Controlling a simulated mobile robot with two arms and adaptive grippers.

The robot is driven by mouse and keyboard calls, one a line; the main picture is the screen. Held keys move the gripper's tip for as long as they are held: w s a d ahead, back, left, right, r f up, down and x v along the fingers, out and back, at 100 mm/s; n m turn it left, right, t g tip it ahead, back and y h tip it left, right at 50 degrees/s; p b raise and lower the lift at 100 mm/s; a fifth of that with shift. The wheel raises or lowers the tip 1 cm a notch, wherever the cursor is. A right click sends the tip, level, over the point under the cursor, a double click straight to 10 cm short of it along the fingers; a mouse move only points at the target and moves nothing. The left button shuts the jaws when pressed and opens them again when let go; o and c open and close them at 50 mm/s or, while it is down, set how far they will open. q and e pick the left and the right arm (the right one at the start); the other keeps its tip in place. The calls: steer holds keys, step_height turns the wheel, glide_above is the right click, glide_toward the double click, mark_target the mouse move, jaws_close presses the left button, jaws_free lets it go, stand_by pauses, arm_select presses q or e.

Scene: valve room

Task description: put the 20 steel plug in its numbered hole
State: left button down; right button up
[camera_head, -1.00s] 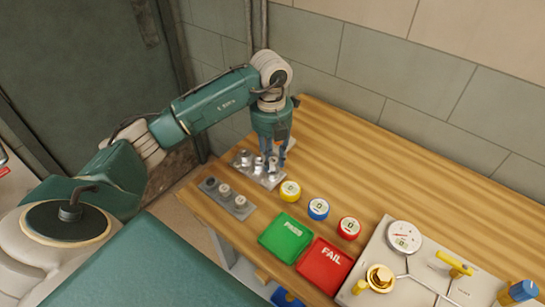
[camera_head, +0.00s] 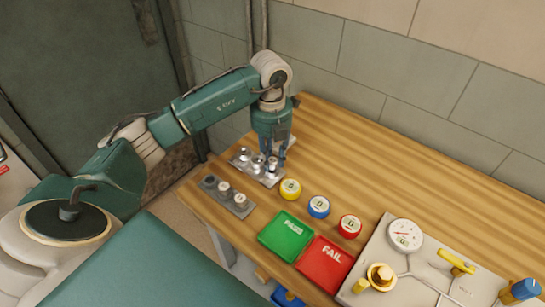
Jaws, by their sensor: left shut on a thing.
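A light metal block (camera_head: 263,179) lies at the table's far left with steel plugs standing on it, one of them at its left end (camera_head: 243,154) and one near its middle (camera_head: 258,163). My left gripper (camera_head: 273,162) points down over the block's right part, shut on a steel plug (camera_head: 272,165). I cannot tell how deep that plug sits, as the fingers partly hide it. The numbers are too small to read. My right gripper is not in view.
Yellow (camera_head: 290,189), blue (camera_head: 319,207) and red (camera_head: 350,226) round gauges stand to the right. A green tray (camera_head: 286,236) and a red FAIL tray (camera_head: 324,264) lie nearer. A valve panel (camera_head: 415,275) fills the right front. The table's back is clear.

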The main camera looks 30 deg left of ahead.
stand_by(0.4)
arm_select(q)
steer(key=shift+f+b, duration=0.4)
steer(key=shift+f, duration=0.1)
stand_by(0.6)
steer(key=c, duration=1.3)
jaws_free()
steer(key=shift+c, duration=0.2)
steer(key=shift+r, duration=0.15)
steer(key=shift+r+p, duration=2.75)
steer(key=shift+r, duration=1.15)
steer(key=shift+f, duration=0.1)
